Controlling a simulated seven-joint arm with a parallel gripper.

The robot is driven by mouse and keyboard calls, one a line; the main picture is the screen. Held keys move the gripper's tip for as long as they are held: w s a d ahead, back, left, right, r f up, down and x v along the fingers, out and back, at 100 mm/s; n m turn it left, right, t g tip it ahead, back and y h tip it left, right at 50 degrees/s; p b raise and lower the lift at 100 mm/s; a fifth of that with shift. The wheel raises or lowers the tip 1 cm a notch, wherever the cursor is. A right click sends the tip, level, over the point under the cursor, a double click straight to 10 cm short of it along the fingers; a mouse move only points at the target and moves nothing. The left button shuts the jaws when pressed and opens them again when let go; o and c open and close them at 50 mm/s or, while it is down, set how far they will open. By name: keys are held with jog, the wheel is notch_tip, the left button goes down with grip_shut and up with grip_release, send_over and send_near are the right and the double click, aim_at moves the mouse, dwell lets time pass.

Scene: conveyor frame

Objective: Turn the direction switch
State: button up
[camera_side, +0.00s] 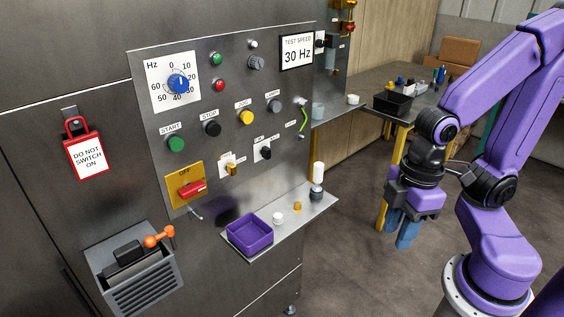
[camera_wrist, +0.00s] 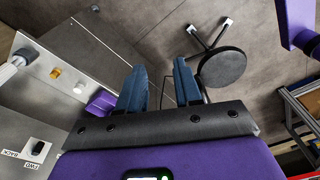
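The direction switch (camera_side: 265,153) is a small black knob on the grey control panel, low and right of the yellow button. In the wrist view it appears as a black knob (camera_wrist: 38,147) at lower left, between labels that read upside down as BACK and FWD. Its exact angle is too small to read. My gripper (camera_side: 400,230) hangs in free space to the right of the panel, well apart from the switch, with blue fingers pointing down. In the wrist view my gripper (camera_wrist: 160,75) has its two fingers spread with nothing between them.
Below the switch a metal shelf (camera_side: 262,236) juts out with a purple tray (camera_side: 250,232) and small items. A yellow-plated red switch (camera_side: 190,188) and several buttons are nearby. A black stool (camera_wrist: 222,67) stands on the floor. The space between gripper and panel looks clear.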

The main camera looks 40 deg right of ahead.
jog(key=w+a+f+m+t+y, duration=0.2)
jog(key=w+a+f+m+y, duration=0.1)
jog(key=w+a, duration=0.45)
jog(key=m+t+h, duration=0.4)
jog(key=m+t, duration=0.5)
jog(key=t, duration=0.7)
send_near(269, 155)
jog(key=w, duration=0.1)
jog(key=shift+w+r, duration=0.1)
jog(key=shift+w, duration=3.9)
grip_shut()
jog(key=m, duration=0.5)
jog(key=shift+m, duration=0.3)
jog(key=m, duration=0.6)
jog(key=shift+o, duration=1.2)
grip_release()
